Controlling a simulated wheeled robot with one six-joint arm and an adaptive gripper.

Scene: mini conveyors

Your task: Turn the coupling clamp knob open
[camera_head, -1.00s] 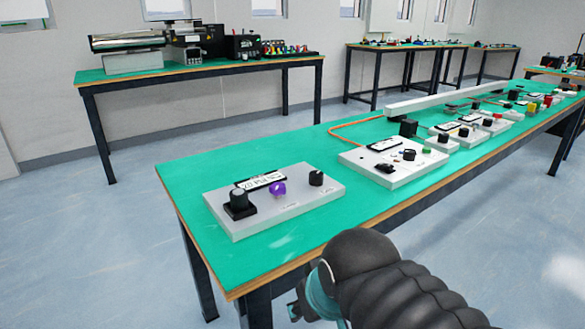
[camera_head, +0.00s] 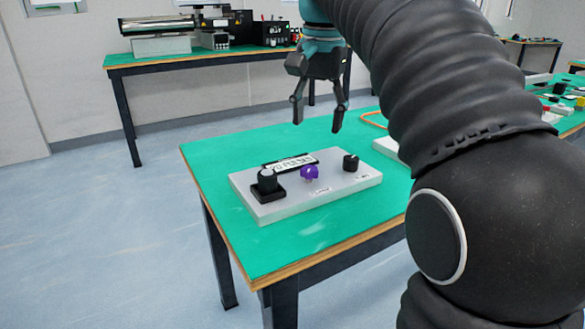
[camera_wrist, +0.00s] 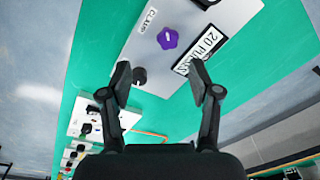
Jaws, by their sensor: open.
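A purple knob (camera_head: 309,173) stands in the middle of a light grey panel (camera_head: 330,187) on the green table. It also shows near the middle top of the wrist view (camera_wrist: 167,38), with a small label beside it that seems to read "CLAMP". My gripper (camera_head: 317,125) is open and empty, pointing down, well above the table. In the wrist view its two fingertips (camera_wrist: 158,72) are spread apart, with the purple knob beyond them and not touched.
More panels stand farther along the table at the right. The table's front left is clear.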

